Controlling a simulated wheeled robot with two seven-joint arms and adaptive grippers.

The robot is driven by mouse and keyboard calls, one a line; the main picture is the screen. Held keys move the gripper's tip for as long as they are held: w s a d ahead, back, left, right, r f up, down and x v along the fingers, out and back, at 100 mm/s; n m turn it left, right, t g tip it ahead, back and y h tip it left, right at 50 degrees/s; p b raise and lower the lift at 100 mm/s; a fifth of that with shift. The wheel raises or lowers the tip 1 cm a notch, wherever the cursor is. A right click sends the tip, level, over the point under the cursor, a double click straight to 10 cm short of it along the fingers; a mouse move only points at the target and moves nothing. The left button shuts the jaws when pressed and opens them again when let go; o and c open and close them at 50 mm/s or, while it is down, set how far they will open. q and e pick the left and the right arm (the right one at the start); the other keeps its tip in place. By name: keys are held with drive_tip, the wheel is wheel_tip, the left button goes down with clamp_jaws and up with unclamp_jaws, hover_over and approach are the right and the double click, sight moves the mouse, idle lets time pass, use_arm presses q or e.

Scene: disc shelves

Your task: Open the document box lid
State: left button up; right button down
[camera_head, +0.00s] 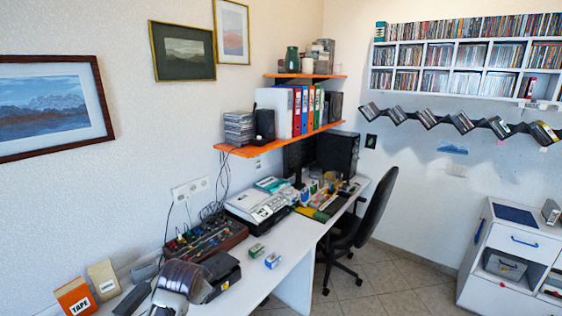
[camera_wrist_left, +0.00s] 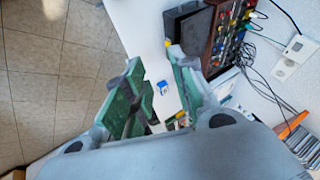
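A dark grey box (camera_head: 222,268), which looks like the document box, sits on the white desk beside the tray of cables; its lid looks shut. It also shows at the top of the left wrist view (camera_wrist_left: 190,32). My left gripper (camera_head: 190,283) is just left of and in front of the box in the head view, and partly covers it. In the left wrist view my left gripper (camera_wrist_left: 155,60) has its green-padded fingers apart, with nothing held between them. The box lies beyond the fingertips, and I cannot tell whether they touch it. My right gripper is not in view.
A cable-filled tray (camera_head: 205,238) stands behind the box. Two small boxes (camera_head: 272,260) lie to its right. A box marked TAPE (camera_head: 75,298) stands at the front left. A white machine (camera_head: 258,207) is farther back. An orange shelf (camera_head: 280,140) hangs above the desk.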

use_arm(q)
drive_tip(key=s+d+f+n+g+h, duration=0.1)
drive_tip(key=s+f+n+g, duration=0.2)
drive_tip(key=s, duration=1)
drive_tip(key=s+d+f+n, duration=0.15)
drive_tip(key=s+f, duration=0.45)
drive_tip(key=s, duration=0.7)
wheel_tip(320, 180, down, 34)
drive_tip(key=s+a+g+b, duration=0.1)
drive_tip(key=s+b, duration=0.1)
drive_tip(key=s+a+f+b, duration=0.1)
drive_tip(key=s+a+f, duration=0.1)
drive_tip(key=s+f, duration=0.9)
drive_tip(key=s+a+f+g+b, duration=0.1)
drive_tip(key=s+a+f, duration=0.1)
drive_tip(key=s+f, duration=0.9)
drive_tip(key=shift+s+f+g, duration=0.3)
drive_tip(key=shift+n, duration=0.25)
drive_tip(key=shift+c, duration=0.3)
